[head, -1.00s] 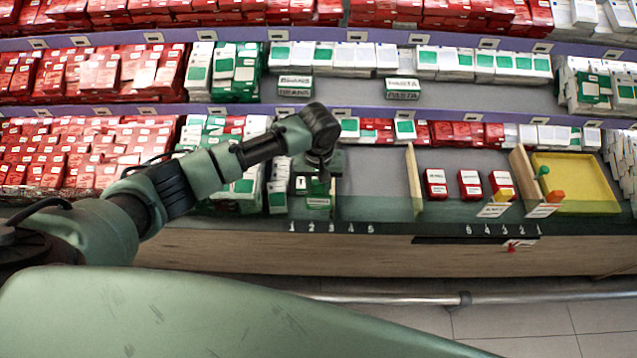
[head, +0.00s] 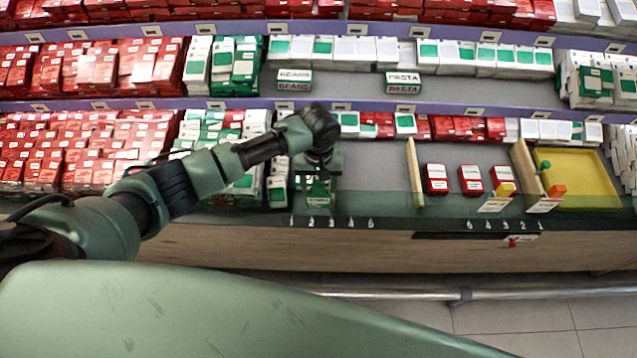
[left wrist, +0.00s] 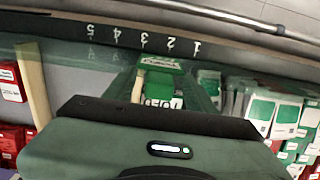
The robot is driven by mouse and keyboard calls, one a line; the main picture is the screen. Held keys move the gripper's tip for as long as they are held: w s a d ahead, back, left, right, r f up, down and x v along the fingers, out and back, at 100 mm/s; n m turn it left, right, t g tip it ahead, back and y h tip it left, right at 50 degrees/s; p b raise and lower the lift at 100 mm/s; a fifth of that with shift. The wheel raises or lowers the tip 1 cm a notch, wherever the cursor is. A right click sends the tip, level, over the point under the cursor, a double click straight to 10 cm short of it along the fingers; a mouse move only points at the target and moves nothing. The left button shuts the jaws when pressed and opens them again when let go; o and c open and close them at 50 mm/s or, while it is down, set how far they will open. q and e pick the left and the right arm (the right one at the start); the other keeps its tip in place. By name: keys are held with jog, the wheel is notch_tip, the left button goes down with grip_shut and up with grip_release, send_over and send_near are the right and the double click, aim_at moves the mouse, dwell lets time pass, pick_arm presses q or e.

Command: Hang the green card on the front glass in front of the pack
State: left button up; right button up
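My left gripper (head: 319,182) points down at the front edge of the lowest shelf, above the printed numbers. A green card (left wrist: 160,64) with a white lettered part shows between its fingers in the left wrist view, close to the front glass (head: 385,211). The card also shows small below the gripper in the head view (head: 319,194). I cannot tell whether the fingers grip it or only stand around it. White-and-green packs (head: 277,190) stand just left of the gripper. The pack behind the card is largely hidden. My right gripper is not in view.
Wooden dividers (head: 414,172) split the shelf to the right, with bare shelf before the first. Three red packs (head: 436,180) and a yellow tray (head: 580,180) lie beyond.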

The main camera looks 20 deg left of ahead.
pick_arm(q)
notch_tip(320, 180, up, 8)
jog(key=shift+f, duration=0.1)
jog(key=s+d+f+m+t+h, duration=0.1)
jog(key=s+d+f+m, duration=0.15)
jog(key=s, duration=0.35)
jog(key=s+d+f+m+t+h, duration=0.1)
jog(key=s+d+m+h, duration=0.1)
jog(key=s+d, duration=0.3)
jog(key=s+a+r+t+y, duration=0.2)
jog(key=s+a+r+y, duration=0.1)
jog(key=s+a, duration=1)
notch_tip(320, 180, down, 27)
jog(key=s+g, duration=0.2)
jog(key=s+a+f+m+g, duration=0.1)
jog(key=s+a+f, duration=0.2)
jog(key=s+f, duration=1.2)
jog(key=shift+s+f, duration=0.2)
jog(key=shift+s, duration=0.65)
